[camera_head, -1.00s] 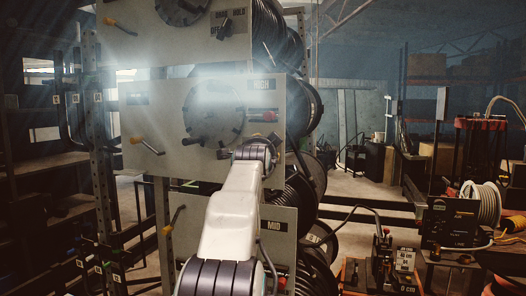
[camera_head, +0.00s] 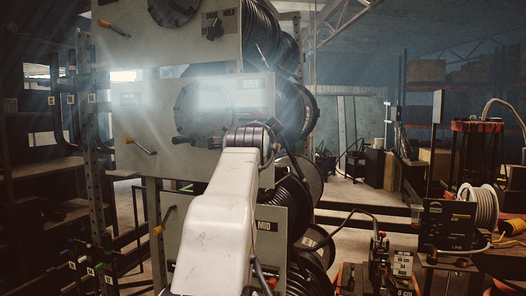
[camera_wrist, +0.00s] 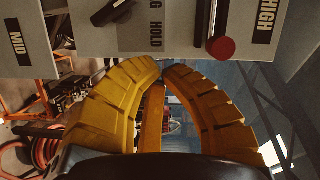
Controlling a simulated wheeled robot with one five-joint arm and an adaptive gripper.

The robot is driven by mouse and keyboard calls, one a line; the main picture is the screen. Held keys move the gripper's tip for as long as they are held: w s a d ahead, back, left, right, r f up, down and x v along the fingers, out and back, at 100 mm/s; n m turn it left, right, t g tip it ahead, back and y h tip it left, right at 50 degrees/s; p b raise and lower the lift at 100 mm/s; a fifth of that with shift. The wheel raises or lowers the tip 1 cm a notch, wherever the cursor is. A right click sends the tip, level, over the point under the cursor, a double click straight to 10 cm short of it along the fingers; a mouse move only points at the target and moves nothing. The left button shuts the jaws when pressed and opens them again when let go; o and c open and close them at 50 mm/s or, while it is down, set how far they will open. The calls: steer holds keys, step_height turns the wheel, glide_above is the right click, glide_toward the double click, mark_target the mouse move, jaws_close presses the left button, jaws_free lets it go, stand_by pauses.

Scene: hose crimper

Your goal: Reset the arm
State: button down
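My arm (camera_head: 222,215) rises from the bottom middle of the head view, in front of the reel panels. Its upper joint is beside the HIGH panel (camera_head: 130,98). My gripper is hidden in the head view. In the wrist view my gripper (camera_wrist: 162,66) has two ribbed yellow fingers whose tips come together, with nothing seen held between them. Beyond the tips, at the top of the wrist view, is a pale panel with a black knob (camera_wrist: 112,12), a HOLD label and a red knob (camera_wrist: 221,48).
Black hose reels (camera_head: 290,105) stand behind the stacked panels. The MID panel (camera_head: 270,222) is low behind my arm. Yellow-tipped levers (camera_head: 140,145) stick out at left. A bench at right carries a white hose coil (camera_head: 480,207) and a black box (camera_head: 447,224).

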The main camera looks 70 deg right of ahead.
steer(key=shift+b+v, duration=0.65)
steer(key=shift+v, duration=0.75)
steer(key=shift+w, duration=0.1)
